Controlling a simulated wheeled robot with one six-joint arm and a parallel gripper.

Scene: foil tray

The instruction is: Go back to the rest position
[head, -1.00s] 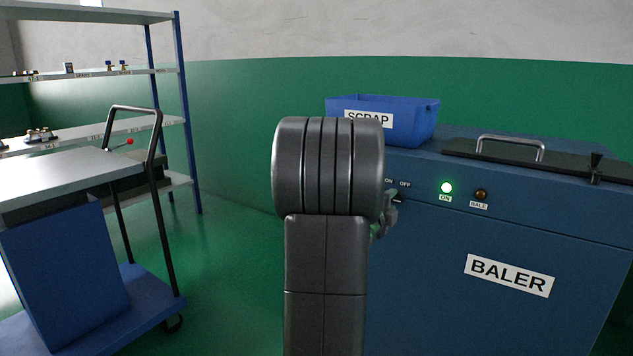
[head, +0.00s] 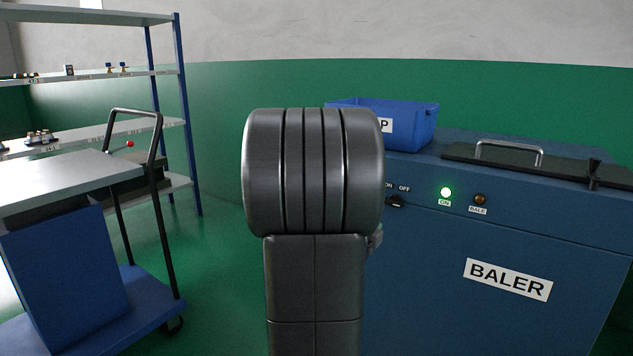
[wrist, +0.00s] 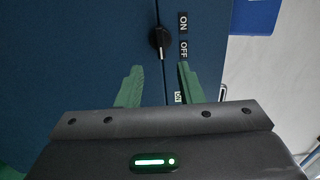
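My gripper (wrist: 157,80) is in the wrist view, its two green fingers apart with nothing between them. The black rotary knob (wrist: 160,40) lies beyond the fingertips, on the blue baler front, with ON and OFF labels beside it. I see no contact between the fingers and the knob. In the head view the knob (head: 396,201) shows just right of my arm, and the green ON lamp (head: 446,192) is lit. My thick grey arm fills the middle of that view and hides the gripper fingers.
The baler (head: 430,275) stands at the right, with a black handled lid (head: 560,166) and a blue SCRAP bin (head: 415,125) on top. A cart (head: 150,303) and shelving (head: 181,90) stand at the left. Green floor (head: 222,290) is clear between cart and arm.

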